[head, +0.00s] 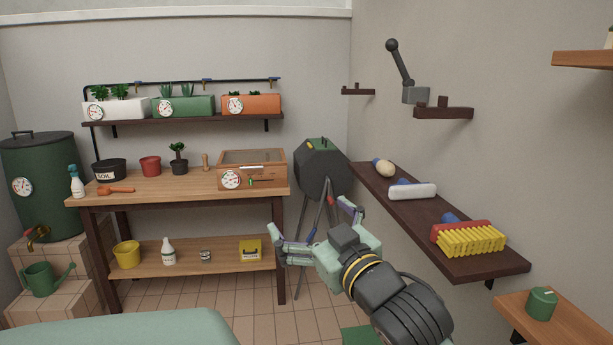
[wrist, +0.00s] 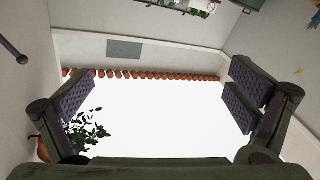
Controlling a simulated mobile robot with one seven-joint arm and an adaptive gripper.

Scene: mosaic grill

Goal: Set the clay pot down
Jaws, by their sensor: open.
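A reddish clay pot (head: 150,166) stands upright on the top of the wooden workbench (head: 140,190), between the black soil bowl (head: 109,170) and a dark pot with a small plant (head: 179,160). My gripper (head: 312,222) is to the right of the bench in the head view, well apart from the clay pot. Its jaws are spread wide and nothing is between them. In the wrist view the open gripper (wrist: 160,92) frames bright sky. An orange pot (wrist: 43,150) with a leafy plant shows beyond its left finger; I cannot tell where it stands.
A wooden box with a dial (head: 252,172) sits at the bench's right end. A dark tumbler on legs (head: 322,170) stands behind my gripper. A wall shelf (head: 500,258) with brushes runs along the right. A green barrel (head: 45,175) is at far left.

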